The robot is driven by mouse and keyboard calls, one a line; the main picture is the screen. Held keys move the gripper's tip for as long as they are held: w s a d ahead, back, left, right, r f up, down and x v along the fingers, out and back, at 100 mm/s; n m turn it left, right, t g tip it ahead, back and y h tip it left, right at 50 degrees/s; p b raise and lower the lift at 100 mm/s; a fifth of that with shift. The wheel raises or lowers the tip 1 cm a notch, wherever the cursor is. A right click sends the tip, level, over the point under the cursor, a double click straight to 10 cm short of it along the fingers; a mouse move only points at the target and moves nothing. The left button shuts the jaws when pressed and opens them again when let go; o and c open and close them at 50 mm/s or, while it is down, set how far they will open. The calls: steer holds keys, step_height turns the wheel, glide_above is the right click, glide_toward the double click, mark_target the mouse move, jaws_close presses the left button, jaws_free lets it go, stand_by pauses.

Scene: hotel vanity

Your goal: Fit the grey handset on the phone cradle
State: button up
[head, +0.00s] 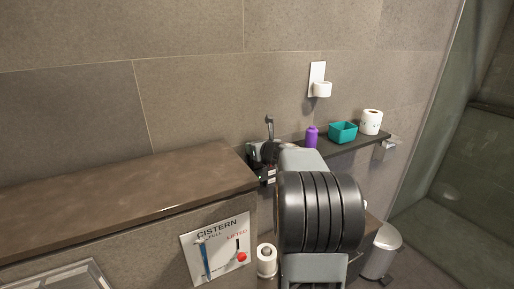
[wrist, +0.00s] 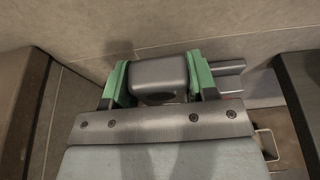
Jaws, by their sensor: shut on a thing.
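The grey handset (wrist: 158,78) shows in the wrist view as a dark, rounded block between two green fingers. My gripper (wrist: 159,70) is shut on it, with a finger pressed to each side. In the head view a dark upright piece (head: 269,126), probably part of the handset, sticks up above my gripper (head: 263,153), which my arm partly hides. A white wall plate with a rounded holder (head: 321,89) is up to the right; it may be the phone cradle, but I cannot tell.
A dark shelf (head: 359,146) carries a purple bottle (head: 312,137), a teal bin (head: 343,132) and a paper roll (head: 371,122). A brown ledge (head: 120,190) is clear at left. Below are a cistern sign (head: 217,250), another roll (head: 267,262) and a pedal bin (head: 382,252).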

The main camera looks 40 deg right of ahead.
steer(key=o, duration=1.4)
steer(key=shift+s, duration=0.1)
steer(key=v, duration=1.3)
steer(key=shift+s, duration=0.3)
steer(key=shift+a, duration=0.1)
